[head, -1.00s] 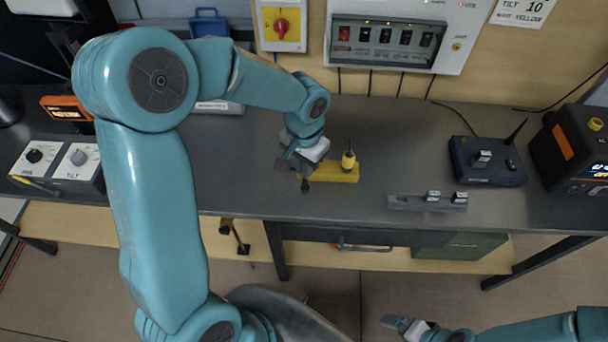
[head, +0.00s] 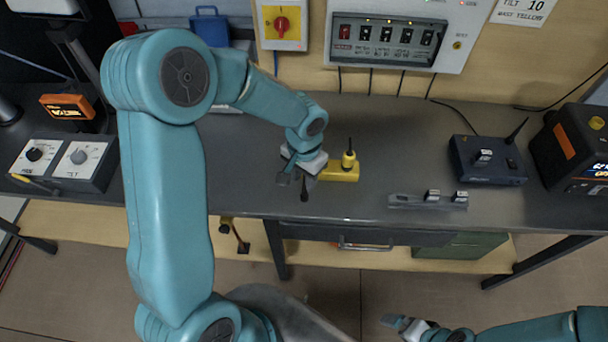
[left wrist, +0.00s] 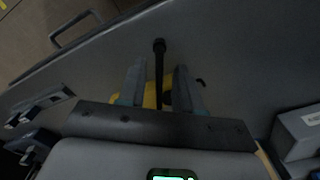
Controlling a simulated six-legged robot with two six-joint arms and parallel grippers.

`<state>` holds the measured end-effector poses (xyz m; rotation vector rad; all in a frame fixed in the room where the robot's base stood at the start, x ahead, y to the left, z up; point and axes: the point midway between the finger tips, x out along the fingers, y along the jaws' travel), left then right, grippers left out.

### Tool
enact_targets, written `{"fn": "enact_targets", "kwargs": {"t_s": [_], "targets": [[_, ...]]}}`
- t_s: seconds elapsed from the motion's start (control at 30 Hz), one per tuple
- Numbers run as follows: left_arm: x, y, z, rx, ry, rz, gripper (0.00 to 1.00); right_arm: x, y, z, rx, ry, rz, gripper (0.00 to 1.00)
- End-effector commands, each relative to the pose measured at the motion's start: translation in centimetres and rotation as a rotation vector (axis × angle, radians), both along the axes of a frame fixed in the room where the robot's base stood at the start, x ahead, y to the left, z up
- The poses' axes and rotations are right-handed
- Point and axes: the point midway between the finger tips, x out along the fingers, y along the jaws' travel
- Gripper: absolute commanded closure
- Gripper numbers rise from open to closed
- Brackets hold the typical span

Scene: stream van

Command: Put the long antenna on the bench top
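The long antenna (left wrist: 159,75) is a thin black rod with a thicker knob at one end. In the left wrist view it runs between the two fingers of my left gripper (left wrist: 160,72), with a gap on each side. The knob end sticks out past the fingertips. In the head view the knob end (head: 304,194) shows just below my left gripper (head: 299,176), over the bench top (head: 250,190). I cannot tell whether the antenna touches the bench. The rest is hidden by the gripper. My right gripper (head: 395,322) is low, off the bench, and looks empty.
A yellow block (head: 340,174) with a yellow-based short antenna (head: 349,158) stands just right of my left gripper. A grey rack (head: 410,202), a dark router (head: 487,160) and an orange-black box (head: 575,150) stand further right.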

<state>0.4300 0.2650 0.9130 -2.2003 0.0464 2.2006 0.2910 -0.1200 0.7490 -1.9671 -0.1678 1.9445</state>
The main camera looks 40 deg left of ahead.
Motion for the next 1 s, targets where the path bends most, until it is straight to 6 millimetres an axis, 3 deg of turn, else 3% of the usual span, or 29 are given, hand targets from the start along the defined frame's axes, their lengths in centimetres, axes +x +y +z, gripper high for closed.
{"fn": "enact_targets", "kwargs": {"t_s": [0.27, 0.7, 1.0], "targets": [[0.1, 0.0, 1.2, 0.002, -0.003, 0.001, 0.66, 0.0, 0.0, 0.4, 0.000, 0.000, 0.000, 0.00], [0.1, 0.0, 10.6, 0.000, -0.004, 0.000, 0.66, 0.0, 0.0, 0.2, 0.000, 0.000, 0.000, 0.00], [0.0, 0.0, 12.4, 0.000, 0.001, -0.001, 0.66, 0.0, 0.0, 0.1, 0.000, 0.000, 0.000, 0.00]]}}
